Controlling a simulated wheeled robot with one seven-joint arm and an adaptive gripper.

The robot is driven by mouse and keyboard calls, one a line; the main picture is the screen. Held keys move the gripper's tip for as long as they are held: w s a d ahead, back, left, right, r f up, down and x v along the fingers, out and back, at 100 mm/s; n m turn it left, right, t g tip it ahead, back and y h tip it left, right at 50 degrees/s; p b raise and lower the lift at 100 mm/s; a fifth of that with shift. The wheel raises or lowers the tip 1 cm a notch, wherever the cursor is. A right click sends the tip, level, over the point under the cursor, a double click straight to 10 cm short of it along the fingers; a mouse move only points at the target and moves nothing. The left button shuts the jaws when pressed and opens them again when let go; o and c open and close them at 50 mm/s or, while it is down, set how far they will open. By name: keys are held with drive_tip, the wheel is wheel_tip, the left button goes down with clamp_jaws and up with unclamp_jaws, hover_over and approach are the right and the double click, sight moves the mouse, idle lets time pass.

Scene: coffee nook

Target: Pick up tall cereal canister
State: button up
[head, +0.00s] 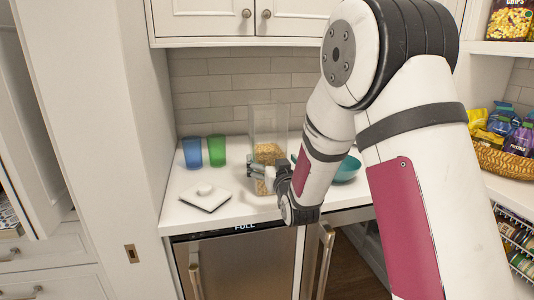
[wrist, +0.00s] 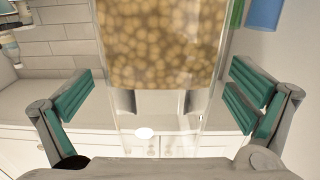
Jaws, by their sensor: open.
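The tall cereal canister (head: 268,125) is a clear upright box on the white counter, partly filled with tan cereal. My gripper (head: 265,180) is at its lower front in the head view, and my arm hides part of its right side. In the wrist view the canister (wrist: 160,45) fills the middle, with the round cereal pieces showing through its clear wall. My gripper (wrist: 155,100) is open, with one green-padded finger on each side of the canister. Gaps show between the pads and the canister walls, so it is not gripped.
A blue cup (head: 192,152) and a green cup (head: 216,150) stand left of the canister. A white square lid (head: 205,197) with a knob lies on the counter in front of them. A teal bowl (head: 347,169) sits to the right, partly behind my arm. Cabinets (head: 205,17) hang above.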

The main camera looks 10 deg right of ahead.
drive_tip(key=shift+w, duration=1.85)
drive_tip(key=c, duration=1.6)
drive_tip(key=shift+r, duration=0.1)
drive_tip(key=shift+r, duration=0.15)
